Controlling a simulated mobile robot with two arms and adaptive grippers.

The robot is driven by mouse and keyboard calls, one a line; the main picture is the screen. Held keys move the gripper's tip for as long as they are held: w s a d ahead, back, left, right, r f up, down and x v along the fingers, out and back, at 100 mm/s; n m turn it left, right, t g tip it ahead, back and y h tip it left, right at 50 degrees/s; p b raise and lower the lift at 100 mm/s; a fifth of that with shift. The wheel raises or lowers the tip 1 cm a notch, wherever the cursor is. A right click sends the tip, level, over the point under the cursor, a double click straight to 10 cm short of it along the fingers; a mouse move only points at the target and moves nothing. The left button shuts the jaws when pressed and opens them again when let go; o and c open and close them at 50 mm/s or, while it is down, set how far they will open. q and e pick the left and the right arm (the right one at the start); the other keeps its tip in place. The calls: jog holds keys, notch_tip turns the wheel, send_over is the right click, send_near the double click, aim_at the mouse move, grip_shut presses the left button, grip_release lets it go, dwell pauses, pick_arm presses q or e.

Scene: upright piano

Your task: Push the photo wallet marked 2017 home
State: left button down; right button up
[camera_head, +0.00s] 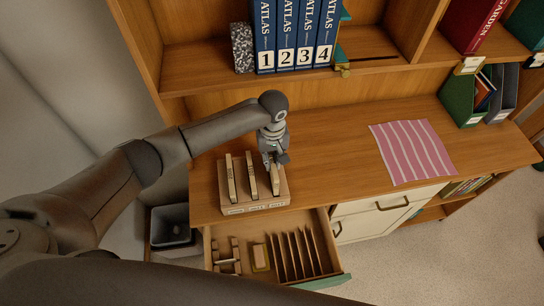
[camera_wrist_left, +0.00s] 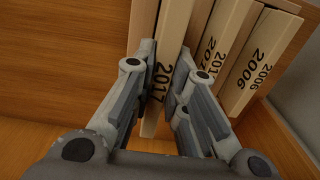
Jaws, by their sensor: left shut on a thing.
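The photo wallet marked 2017 (camera_wrist_left: 165,70) is a thin cream block with dark figures, standing upright in the left wrist view. My left gripper (camera_wrist_left: 155,95) is shut on it, one finger on each side. In the head view the left gripper (camera_head: 275,160) is over the right end of a wooden rack (camera_head: 255,208), and the wallet (camera_head: 276,182) shows just below the fingers. More cream wallets stand beside it, one marked 2006 (camera_wrist_left: 250,75). How deep the 2017 wallet sits in the rack is hard to tell. My right gripper is not in view.
An open drawer (camera_head: 320,222) with dividers lies below the rack. A pink striped cloth (camera_head: 412,150) lies on the wooden top to the right. Blue atlas volumes (camera_head: 290,35) stand on the shelf above. Wood between rack and cloth is clear.

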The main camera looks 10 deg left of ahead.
pick_arm(q)
jog(key=shift+f+b, duration=0.3)
jog(key=shift+f, duration=0.9)
dwell(0.5)
jog(key=shift+p, duration=0.4)
jog(key=shift+p, duration=0.5)
dwell(0.8)
jog(key=shift+f+b, duration=0.55)
jog(key=shift+f, duration=0.85)
dwell(0.8)
jog(key=c, duration=1.4)
grip_release()
